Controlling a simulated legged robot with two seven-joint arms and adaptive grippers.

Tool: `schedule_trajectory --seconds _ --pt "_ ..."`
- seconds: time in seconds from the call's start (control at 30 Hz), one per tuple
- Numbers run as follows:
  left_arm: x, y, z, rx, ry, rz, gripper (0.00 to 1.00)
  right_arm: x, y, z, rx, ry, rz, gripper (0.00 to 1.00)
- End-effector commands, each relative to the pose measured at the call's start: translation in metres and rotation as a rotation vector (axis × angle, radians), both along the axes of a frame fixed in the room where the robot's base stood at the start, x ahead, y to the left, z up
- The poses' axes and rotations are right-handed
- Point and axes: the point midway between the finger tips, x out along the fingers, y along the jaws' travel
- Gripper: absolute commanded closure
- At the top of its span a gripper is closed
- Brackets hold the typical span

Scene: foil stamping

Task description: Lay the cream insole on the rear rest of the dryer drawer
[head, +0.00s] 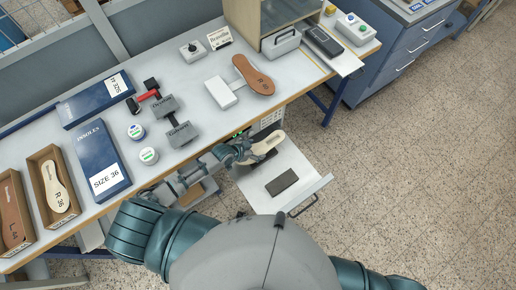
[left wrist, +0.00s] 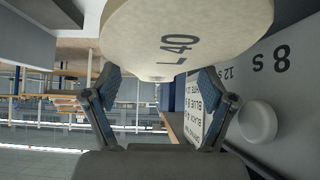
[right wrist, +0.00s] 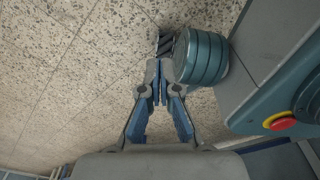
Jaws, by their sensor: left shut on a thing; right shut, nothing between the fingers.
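The cream insole (head: 264,145) is in my left gripper (head: 238,151), held by one end over the back part of the pulled-out dryer drawer (head: 259,196). In the left wrist view the insole (left wrist: 185,35) fills the top, marked L 40, between the fingers (left wrist: 160,78). A dark grey rest (head: 281,182) shows bare in the drawer's front half. Another dark patch shows partly under the insole at the back; most of it is hidden, and I cannot tell whether the insole touches it. My right gripper (right wrist: 160,90) is shut and empty, away from the drawer.
The drawer handle (head: 303,206) sticks out at the front. Floor to the right is clear.

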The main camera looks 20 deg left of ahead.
Motion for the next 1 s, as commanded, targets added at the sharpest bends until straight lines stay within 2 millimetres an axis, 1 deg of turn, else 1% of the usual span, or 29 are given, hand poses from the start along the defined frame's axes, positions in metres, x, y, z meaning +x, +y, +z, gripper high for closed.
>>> schedule_trajectory --seconds 0.1,0.37,0.5,0.73,1.0 --pt "0.000 -0.004 -0.007 0.000 0.000 0.000 0.59 0.017 0.001 0.000 0.003 -0.012 0.000 1.00" --pt "-0.001 -0.007 -0.019 0.006 0.001 0.000 0.59 0.049 0.005 0.010 0.011 -0.026 -0.004 1.00" --pt "0.000 -0.004 -0.027 0.002 0.000 0.000 0.59 0.066 0.010 0.019 0.008 -0.035 -0.006 1.00" --pt "-0.001 -0.001 -0.039 -0.002 0.000 -0.001 0.59 0.090 0.016 0.037 0.007 -0.048 -0.012 1.00" --pt "-0.001 -0.004 -0.052 0.003 0.000 -0.001 0.59 0.114 0.018 0.061 0.012 -0.060 -0.016 1.00"
